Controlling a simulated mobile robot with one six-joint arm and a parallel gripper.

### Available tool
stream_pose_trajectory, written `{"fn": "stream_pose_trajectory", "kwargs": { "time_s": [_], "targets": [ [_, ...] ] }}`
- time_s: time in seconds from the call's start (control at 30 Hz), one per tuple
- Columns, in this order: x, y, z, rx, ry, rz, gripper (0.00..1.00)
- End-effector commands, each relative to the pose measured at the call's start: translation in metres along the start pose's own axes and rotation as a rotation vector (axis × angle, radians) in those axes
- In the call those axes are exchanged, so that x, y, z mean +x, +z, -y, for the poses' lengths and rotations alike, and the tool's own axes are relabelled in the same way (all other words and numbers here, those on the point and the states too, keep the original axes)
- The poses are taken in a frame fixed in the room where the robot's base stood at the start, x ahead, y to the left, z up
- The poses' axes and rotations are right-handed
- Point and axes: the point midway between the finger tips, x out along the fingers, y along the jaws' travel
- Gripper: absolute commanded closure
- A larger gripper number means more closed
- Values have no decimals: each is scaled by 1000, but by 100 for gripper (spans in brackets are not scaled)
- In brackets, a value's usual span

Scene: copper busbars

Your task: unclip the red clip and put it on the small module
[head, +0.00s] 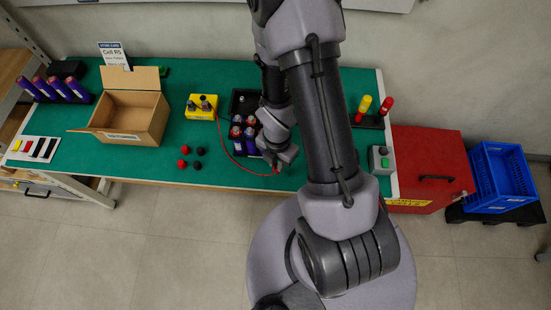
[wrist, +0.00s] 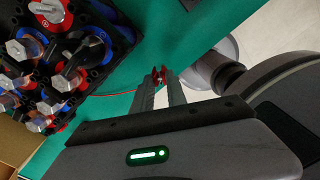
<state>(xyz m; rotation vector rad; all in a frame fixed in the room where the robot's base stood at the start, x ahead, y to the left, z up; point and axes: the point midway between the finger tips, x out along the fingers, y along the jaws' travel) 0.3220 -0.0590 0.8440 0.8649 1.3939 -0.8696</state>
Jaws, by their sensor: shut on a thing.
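My gripper (head: 281,163) is low over the front of the green table, right of the module. In the wrist view its two fingers (wrist: 160,84) are shut on the small red clip (wrist: 159,75), with a red lead running off left. In the head view the red clip (head: 277,171) shows at the fingertips, and the lead curves back toward the yellow box (head: 202,107). The small module (head: 236,148) is a black tray of several cells with red and blue rings, partly behind my arm. In the wrist view the module (wrist: 125,32) fills the upper left, apart from the clip.
Several red and black caps (head: 183,163) lie left of the module. An open cardboard box (head: 130,115) stands further left. A grey button box (head: 381,160) and a black stand with red and yellow tools (head: 368,121) are at the right. The green table front near my gripper is clear.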

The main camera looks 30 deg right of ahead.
Motion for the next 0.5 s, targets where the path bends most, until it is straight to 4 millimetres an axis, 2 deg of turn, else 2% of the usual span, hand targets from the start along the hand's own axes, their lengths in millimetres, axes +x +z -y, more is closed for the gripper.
{"fn": "stream_pose_trajectory", "kwargs": {
  "time_s": [0.03, 0.23, 0.33, 0.5],
  "targets": [
    [10, 0, 0, 1, 0, 0, 100],
    [37, 0, 0, 2, 0, 0, 100],
    [28, 0, 0, 2, 0, 0, 100],
    [32, 0, 0, 3, 0, 0, 100]
  ]
}}
